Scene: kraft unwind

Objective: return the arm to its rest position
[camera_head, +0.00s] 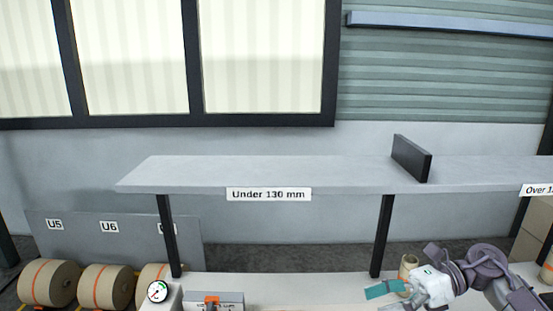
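My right arm comes in at the lower right, and its white and purple-grey gripper (428,284) is low over the bench top. Its fingers are small and partly hidden, so I cannot tell whether it is open or shut. A small brown kraft roll (407,266) stands just behind and left of it; I cannot tell whether they touch. A flat teal piece (384,289) shows at the gripper's left; I cannot tell what it is. My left gripper is not in view.
A raised grey shelf (270,172) labelled "Under 130 mm" spans above the bench (320,289), with a black divider (411,158) and dark posts. A round gauge (158,291), a grey box with an orange part (213,301), and large kraft rolls (104,288) are at the lower left.

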